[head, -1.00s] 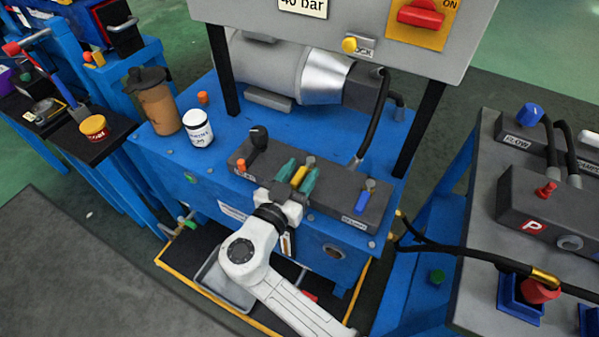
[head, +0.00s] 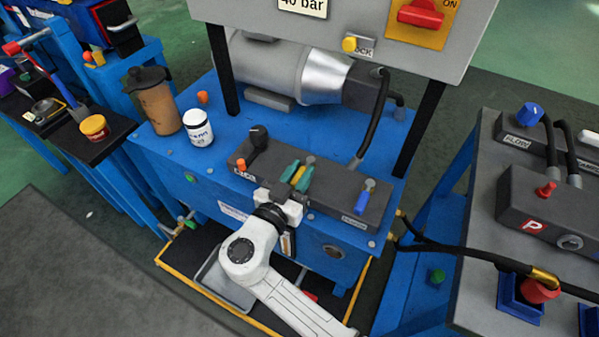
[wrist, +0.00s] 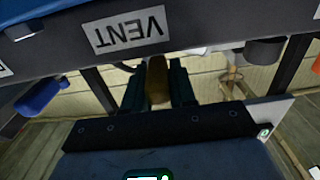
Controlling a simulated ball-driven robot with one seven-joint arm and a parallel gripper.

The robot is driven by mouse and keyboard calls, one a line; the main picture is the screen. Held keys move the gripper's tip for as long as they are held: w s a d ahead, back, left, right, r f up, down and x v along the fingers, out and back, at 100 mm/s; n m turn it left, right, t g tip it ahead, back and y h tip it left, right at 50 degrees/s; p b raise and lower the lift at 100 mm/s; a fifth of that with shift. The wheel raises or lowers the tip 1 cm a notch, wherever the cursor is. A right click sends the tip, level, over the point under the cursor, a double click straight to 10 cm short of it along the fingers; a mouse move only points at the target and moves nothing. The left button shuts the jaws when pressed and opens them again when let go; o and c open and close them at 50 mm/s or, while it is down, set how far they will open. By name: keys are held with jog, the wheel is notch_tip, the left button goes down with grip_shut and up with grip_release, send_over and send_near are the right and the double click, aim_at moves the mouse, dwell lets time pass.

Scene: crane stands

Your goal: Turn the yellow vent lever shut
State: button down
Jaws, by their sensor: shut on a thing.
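The yellow vent lever (head: 298,174) stands on the grey valve block (head: 331,194) at the front of the blue stand, between my dark green fingers. My gripper (head: 297,175) is shut on it. In the wrist view the lever (wrist: 158,82) looks brownish and shaded, with a finger of my gripper (wrist: 159,88) against each side. The VENT label (wrist: 130,29) shows upside down there, on the block's face. In the head view my white wrist hides the part of the block's front below the lever.
On the same block are a black knob (head: 258,137) at the left and a blue lever (head: 365,196) at the right. A brown shaker (head: 158,102) and a white jar (head: 198,128) stand at the left. A grey panel (head: 345,35) hangs above, with a hose (head: 375,118) below it.

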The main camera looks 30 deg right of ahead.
aim_at(315, 187)
jog(key=shift+s+d+f, duration=0.1)
jog(key=n+t+y+b, duration=0.1)
jog(key=s+d+n+t+y+b, duration=0.1)
jog(key=n+t+y+b, duration=0.1)
jog(key=shift+f+t+y, duration=0.15)
jog(key=shift+t+y, duration=0.15)
jog(key=n+y+b, duration=0.1)
jog(key=n+t+y, duration=0.1)
jog(key=shift+s+d+t+y+b, duration=0.3)
jog(key=shift+d+b, duration=0.05)
jog(key=shift+d, duration=0.05)
jog(key=shift+s+d+r+n+t+y+b, duration=0.1)
jog(key=shift+d+n+t+y+b, duration=0.2)
jog(key=shift+n+y, duration=0.4)
jog(key=shift+s+d+r+n+t+y+b, duration=0.1)
jog(key=shift+n+t+y, duration=0.35)
jog(key=shift+y, duration=0.45)
jog(key=c, duration=1)
grip_release()
jog(key=b+v, duration=0.2)
jog(key=v, duration=0.8)
jog(key=shift+s, duration=0.35)
